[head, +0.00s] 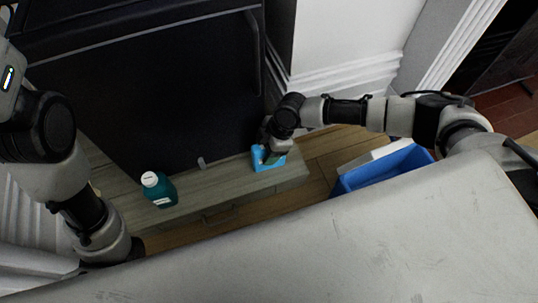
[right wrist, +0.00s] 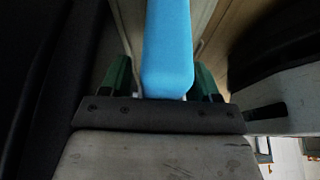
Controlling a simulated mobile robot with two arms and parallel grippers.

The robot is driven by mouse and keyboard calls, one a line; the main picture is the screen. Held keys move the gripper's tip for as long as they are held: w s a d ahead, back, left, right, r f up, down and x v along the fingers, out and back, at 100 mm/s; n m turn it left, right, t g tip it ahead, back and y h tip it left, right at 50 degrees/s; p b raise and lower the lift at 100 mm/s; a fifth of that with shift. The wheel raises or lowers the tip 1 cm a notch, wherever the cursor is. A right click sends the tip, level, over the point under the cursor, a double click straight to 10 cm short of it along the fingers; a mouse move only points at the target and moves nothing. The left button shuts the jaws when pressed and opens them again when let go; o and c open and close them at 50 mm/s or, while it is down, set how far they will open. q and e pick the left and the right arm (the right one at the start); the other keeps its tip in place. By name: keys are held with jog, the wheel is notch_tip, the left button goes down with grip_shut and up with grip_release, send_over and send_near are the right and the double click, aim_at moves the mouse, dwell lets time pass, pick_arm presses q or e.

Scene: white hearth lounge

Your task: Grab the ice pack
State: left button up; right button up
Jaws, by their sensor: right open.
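The light-blue ice pack (head: 267,164) is on the right part of a narrow wooden cabinet top. My right gripper (head: 272,152) reaches down over it from the right and hides part of it. In the right wrist view the ice pack (right wrist: 168,45) stands between the two green fingers of my right gripper (right wrist: 163,82). The fingers are open, one on each side of it, with a small gap visible at the left finger. My left arm hangs at the left of the head view; its gripper cannot be made out.
A teal bottle (head: 160,192) with a white cap stands on the left part of the wooden cabinet (head: 220,185). A large black cabinet (head: 150,90) rises behind it. A blue bin (head: 385,169) is on the right, below my arm.

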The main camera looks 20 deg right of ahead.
grip_shut()
dwell(0.4)
jog(key=shift+r, duration=0.1)
